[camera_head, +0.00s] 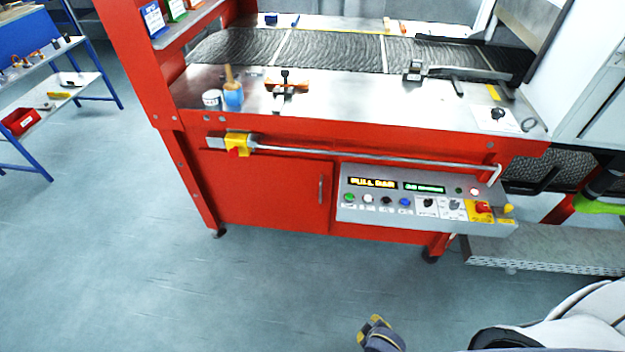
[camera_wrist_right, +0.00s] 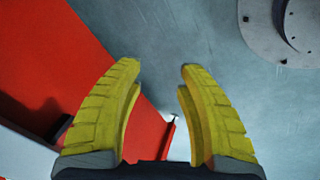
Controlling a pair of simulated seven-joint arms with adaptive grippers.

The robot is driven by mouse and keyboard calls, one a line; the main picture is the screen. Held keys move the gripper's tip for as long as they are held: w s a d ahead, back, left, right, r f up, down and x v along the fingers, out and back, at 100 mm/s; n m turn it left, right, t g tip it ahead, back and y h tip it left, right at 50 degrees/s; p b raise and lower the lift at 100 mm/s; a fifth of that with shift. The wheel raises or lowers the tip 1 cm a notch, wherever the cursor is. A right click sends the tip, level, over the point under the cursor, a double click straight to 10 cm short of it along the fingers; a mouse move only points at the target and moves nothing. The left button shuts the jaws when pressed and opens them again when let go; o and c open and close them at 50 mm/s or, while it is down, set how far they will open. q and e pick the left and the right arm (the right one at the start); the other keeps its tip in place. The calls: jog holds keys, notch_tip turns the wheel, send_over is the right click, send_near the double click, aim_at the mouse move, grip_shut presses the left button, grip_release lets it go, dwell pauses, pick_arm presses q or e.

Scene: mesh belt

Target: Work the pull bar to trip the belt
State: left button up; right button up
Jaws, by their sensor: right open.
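The pull bar (camera_head: 370,159) is a long thin grey rod running across the front of the red belt machine (camera_head: 265,190). Its left end meets a yellow switch box (camera_head: 238,145) with a red part, and its right end bends near the machine's right corner. My right gripper (camera_head: 372,325) is low in front of the machine, well apart from the bar. In the right wrist view its yellow fingers (camera_wrist_right: 160,85) are spread with floor between them, and the bar cannot be made out there. My left gripper is not in view.
A control panel (camera_head: 425,205) with buttons, lit displays and a red knob juts out below the bar's right half. A cabinet door handle (camera_head: 320,191) is left of it. The mesh belt (camera_head: 335,50) lies above. The floor (camera_head: 200,290) in front is clear.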

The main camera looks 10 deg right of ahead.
jog(key=w+d+r+n+t+h, duration=0.15)
jog(key=w+r, duration=0.35)
jog(key=r, duration=0.7)
jog(key=w+d+r+t+h, duration=0.15)
jog(key=w+r, duration=0.35)
jog(key=r, duration=0.6)
jog(key=n+t+y, duration=0.5)
jog(key=n+t, duration=0.3)
jog(key=n, duration=0.1)
send_near(307, 151)
jog(key=x, duration=1)
jog(key=shift+w+f, duration=0.15)
jog(key=shift+w, duration=0.25)
jog(key=shift+c, duration=0.4)
grip_shut()
